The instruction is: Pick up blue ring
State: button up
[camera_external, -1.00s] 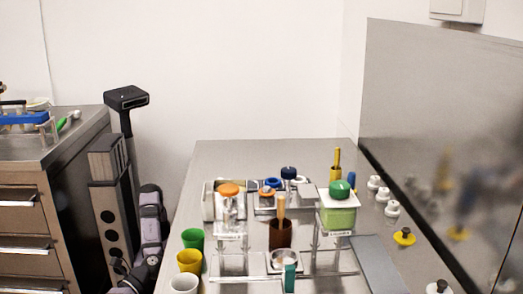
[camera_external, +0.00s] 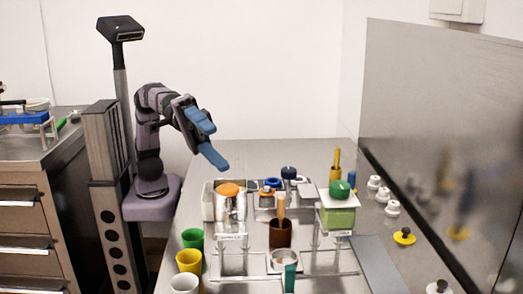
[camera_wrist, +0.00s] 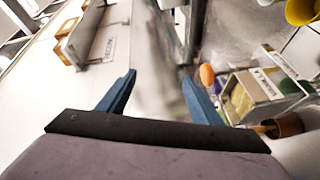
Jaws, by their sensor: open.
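A small blue ring-like piece (camera_external: 272,183) lies around an orange piece on the tray area at the back middle of the table in the external view. It is small there, and I cannot tell for sure that it is the ring. A darker blue round cap (camera_external: 288,172) stands just right of it. My gripper (camera_external: 215,147) is open and empty, in the air to the left of and above these pieces, its blue fingers spread apart. In the wrist view my gripper (camera_wrist: 159,77) has nothing between its fingers. I cannot make out the blue ring in that view.
An orange-lidded jar (camera_external: 229,190), a brown cup (camera_external: 280,234) with a wooden stick and a green-knobbed box (camera_external: 338,214) on a clear stand crowd the table. Green (camera_external: 192,239), yellow (camera_external: 188,262) and white (camera_external: 184,284) cups line the left edge. A metal panel (camera_external: 440,120) stands at right.

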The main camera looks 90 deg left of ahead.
jog(key=w+a+f+m+y+p, duration=0.45)
jog(key=w+a+p, duration=0.3)
jog(key=p, duration=0.35)
jog(key=w+a+f+m+y+p, duration=0.35)
jog(key=w+a+y+p, duration=0.3)
jog(key=a+p, duration=0.35)
jog(key=shift+s+a+f+n+g+y+p, duration=0.3)
jog(key=shift+a+f+n+g+y+p, duration=0.25)
jog(key=shift+a+f+p, duration=1.8)
jog(key=shift+s+a+f+n+g+y+p, duration=0.55)
jog(key=shift+a+f, duration=0.85)
jog(key=shift+a, duration=2.25)
jog(key=shift+s+a+f+n+g+y+p, duration=0.15)
jog(key=shift+a+f+g+y+p, duration=0.5)
jog(key=shift+a+f, duration=1.8)
jog(key=shift+a+r+h+p, duration=0.25)
jog(key=shift+a+r+p, duration=0.2)
jog(key=shift+a+p, duration=0.1)
jog(key=shift+w+p+x, duration=0.1)
jog(key=shift+p+x, duration=0.15)
jog(key=shift+x, duration=1)
jog(key=shift+w+p+x, duration=0.15)
jog(key=shift+p+x, duration=0.05)
jog(key=shift+x, duration=1.05)
jog(key=shift+a+r, duration=0.1)
